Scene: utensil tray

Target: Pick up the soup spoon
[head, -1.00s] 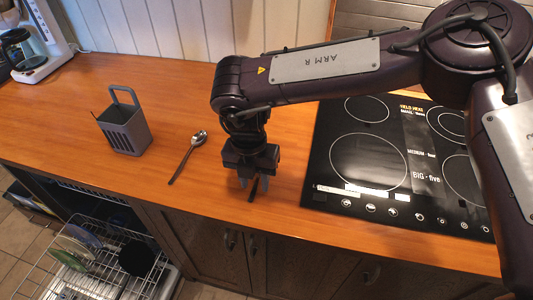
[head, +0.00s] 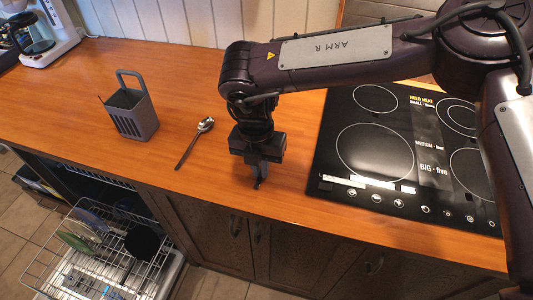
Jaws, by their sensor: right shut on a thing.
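A metal spoon (head: 192,145) with a dark handle lies on the wooden counter, bowl away from me, between the grey caddy and my right gripper. My right gripper (head: 259,181) points down at the counter to the right of this spoon, apart from it. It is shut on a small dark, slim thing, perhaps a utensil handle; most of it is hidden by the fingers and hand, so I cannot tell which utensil. My left gripper is not in view.
A grey slotted utensil caddy (head: 134,117) with a raised handle stands at the left. A black cooktop (head: 376,152) lies right of my gripper. An open dishwasher rack (head: 100,255) is below the counter's front edge. A coffee maker (head: 45,35) stands back left.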

